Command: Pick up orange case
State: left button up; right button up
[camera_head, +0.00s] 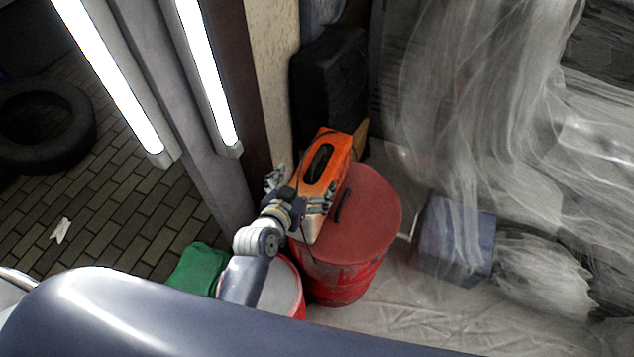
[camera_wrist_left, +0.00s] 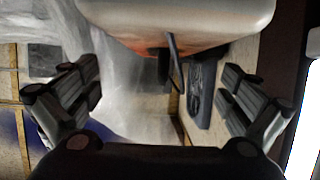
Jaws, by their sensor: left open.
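The orange case (camera_head: 338,148) has a dark handle slot on its top face and a pale lower end. It rests on the red barrel's lid (camera_head: 372,205) in the head view. My left gripper (camera_head: 298,192) is at the case's near end, with one finger to its left and the other by its right side. In the left wrist view my left gripper (camera_wrist_left: 160,92) has its fingers wide apart. A pale and orange body (camera_wrist_left: 175,22), apparently the case, fills the top of that view between them. Contact cannot be told. My right gripper is not in view.
A second red container (camera_head: 284,288) and a green object (camera_head: 199,268) are near my left arm. A post with lit tubes (camera_head: 208,75) stands left of the case. A black box (camera_head: 330,80) is behind it. Plastic sheeting (camera_head: 470,90) hangs at the right. A tyre (camera_head: 75,105) lies far left.

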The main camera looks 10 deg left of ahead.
aim_at(309, 178)
pick_arm(q)
jog(key=shift+w+d+f, duration=0.1)
jog(key=shift+w+f, duration=0.25)
jog(key=shift+w, duration=0.15)
jog(key=shift+w+f, duration=0.2)
jog(key=shift+w, duration=0.1)
jog(key=x, duration=0.4)
jog(key=shift+f, duration=0.35)
jog(key=shift+s, duration=0.1)
jog(key=shift+c, duration=0.2)
jog(key=c, duration=1.4)
jog(key=shift+r, duration=0.15)
jog(key=shift+c, duration=1.4)
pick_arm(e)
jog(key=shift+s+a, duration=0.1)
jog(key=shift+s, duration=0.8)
